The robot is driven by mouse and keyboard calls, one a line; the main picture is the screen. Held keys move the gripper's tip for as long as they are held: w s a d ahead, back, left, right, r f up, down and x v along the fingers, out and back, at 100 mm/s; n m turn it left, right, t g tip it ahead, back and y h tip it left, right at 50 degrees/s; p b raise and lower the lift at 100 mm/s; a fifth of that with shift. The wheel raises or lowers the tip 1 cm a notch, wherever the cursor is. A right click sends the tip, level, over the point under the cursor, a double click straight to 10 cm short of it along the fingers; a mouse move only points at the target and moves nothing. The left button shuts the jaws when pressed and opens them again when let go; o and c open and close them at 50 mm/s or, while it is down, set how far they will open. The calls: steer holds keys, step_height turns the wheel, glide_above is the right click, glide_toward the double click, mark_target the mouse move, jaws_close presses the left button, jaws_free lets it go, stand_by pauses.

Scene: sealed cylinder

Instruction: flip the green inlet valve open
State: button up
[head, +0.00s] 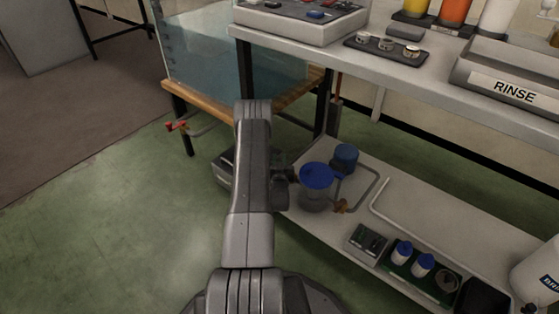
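I cannot make out a green inlet valve in the head view. A clear cylinder with a blue lid (316,177) stands upright on the lower shelf, just right of my arm. A small orange-brown fitting (341,206) sits at its lower right, beside a bent grey tube (367,193). My arm rises through the middle of the view and covers what is behind it. A dark part (282,187), perhaps my wrist or gripper, shows between the arm and the cylinder. My fingertips cannot be made out.
A water tank (215,60) on a wooden stand has a red-handled tap (176,126). The upper bench (340,62) overhangs the lower shelf (419,190). A blue-lidded jar (345,157) stands behind the cylinder. Green floor (110,230) is clear at left.

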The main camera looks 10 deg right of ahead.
steer(key=shift+c, duration=1)
steer(key=shift+w+d+m+g+h, duration=0.2)
steer(key=shift+d+m+g+h, duration=0.25)
steer(key=shift+m+h, duration=0.55)
steer(key=shift+w+d+m+g+h, duration=0.3)
steer(key=shift+m+g+h, duration=0.4)
steer(key=shift+h, duration=0.65)
steer(key=shift+w+d+m+g+h, duration=0.15)
steer(key=shift+d+m+g+h, duration=0.3)
steer(key=shift+m+h, duration=0.55)
steer(key=shift+a, duration=0.1)
steer(key=o, duration=1)
steer(key=p+v, duration=0.4)
steer(key=v, duration=0.9)
steer(key=shift+s+a+f, duration=0.1)
steer(key=shift+s+a, duration=0.15)
steer(key=shift+a, duration=0.1)
